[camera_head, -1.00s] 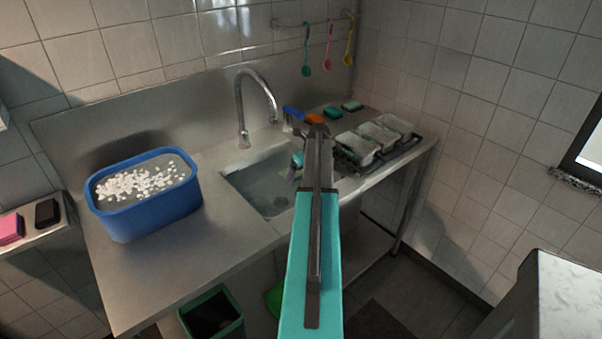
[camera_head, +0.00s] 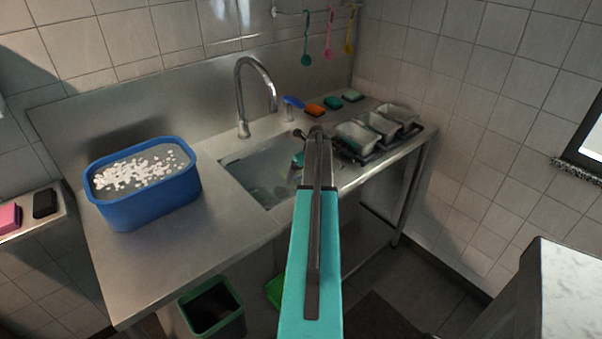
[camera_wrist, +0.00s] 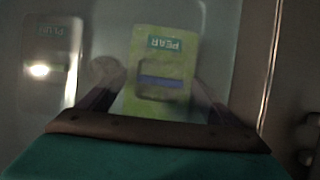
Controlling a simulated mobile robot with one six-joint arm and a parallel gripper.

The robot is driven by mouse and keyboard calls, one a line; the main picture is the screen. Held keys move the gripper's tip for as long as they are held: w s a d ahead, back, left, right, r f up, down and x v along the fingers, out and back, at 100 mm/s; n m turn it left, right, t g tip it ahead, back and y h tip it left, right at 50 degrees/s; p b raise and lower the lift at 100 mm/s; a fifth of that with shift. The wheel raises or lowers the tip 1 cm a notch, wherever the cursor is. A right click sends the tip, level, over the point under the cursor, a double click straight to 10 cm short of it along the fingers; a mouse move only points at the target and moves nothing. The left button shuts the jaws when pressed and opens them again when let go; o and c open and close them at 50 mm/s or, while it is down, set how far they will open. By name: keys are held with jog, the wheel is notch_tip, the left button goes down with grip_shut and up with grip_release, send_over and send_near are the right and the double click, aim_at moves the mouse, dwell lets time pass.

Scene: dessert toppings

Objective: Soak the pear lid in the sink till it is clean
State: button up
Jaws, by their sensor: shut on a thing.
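The pear lid (camera_wrist: 168,65) is yellow-green with a teal "PEAR" label, upside down in the wrist view, and a blue bar in its middle. My gripper (camera_wrist: 152,98) is shut on it, with one finger at each side. In the head view my gripper (camera_head: 297,163) is down in the sink, partly hidden by my arm. The sink (camera_head: 258,180) holds cloudy water. I cannot see the lid clearly in the head view. Whether any dirt is left on the lid is too blurred to tell.
A pale lid labelled "PLUM" (camera_wrist: 52,62) lies left of the pear lid. The faucet (camera_head: 243,100) rises behind the sink. A blue tub (camera_head: 150,203) with white bits stands left, and a rack of containers (camera_head: 385,145) stands right. An orange-headed brush (camera_head: 314,109) lies behind.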

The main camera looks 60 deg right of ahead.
jog(key=shift+f, duration=0.15)
jog(key=o, duration=1)
jog(key=shift+d, duration=0.1)
jog(key=shift+r+p, duration=4.9)
jog(key=shift+r, duration=3.15)
